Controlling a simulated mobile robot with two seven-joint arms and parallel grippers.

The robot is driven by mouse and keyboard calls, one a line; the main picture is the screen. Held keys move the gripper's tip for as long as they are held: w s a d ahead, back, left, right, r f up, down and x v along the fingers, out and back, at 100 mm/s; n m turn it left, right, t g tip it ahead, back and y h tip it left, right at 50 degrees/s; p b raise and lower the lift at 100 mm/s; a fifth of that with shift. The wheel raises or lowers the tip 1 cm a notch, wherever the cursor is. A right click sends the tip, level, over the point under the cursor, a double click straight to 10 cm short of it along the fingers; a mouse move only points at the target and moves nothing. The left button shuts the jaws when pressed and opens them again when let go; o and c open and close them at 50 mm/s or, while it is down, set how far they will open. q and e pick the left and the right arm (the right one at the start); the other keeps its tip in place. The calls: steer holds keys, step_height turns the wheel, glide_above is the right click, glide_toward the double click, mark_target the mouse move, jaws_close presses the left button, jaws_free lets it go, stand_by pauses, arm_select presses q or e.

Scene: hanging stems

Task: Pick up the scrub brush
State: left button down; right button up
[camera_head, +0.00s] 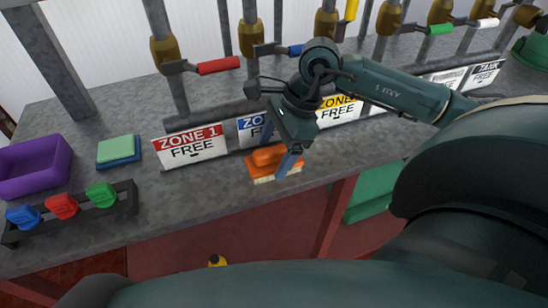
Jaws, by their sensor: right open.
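The scrub brush (263,159) is orange with pale bristles along its lower edge. It lies on the grey bench in front of the Zone 2 sign, near the bench's front edge. My right gripper (277,157) is over the brush, pointing down, with its jaws open. One finger crosses in front of the brush's right part and hides some of it. The other finger is behind the brush, partly hidden. I cannot tell whether the fingers touch it. My left gripper is not in view.
Zone signs, including the red Zone 1 sign (191,146), stand behind the brush, below pipes with coloured valve handles. On the left are a purple bin (33,167), a green and blue sponge stack (118,150) and a rack of coloured clips (72,208). The bench front is clear.

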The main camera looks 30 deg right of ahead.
steer(key=shift+a+f, duration=0.1)
steer(key=shift+f, duration=0.15)
steer(key=shift+c, duration=0.4)
steer(key=c, duration=1)
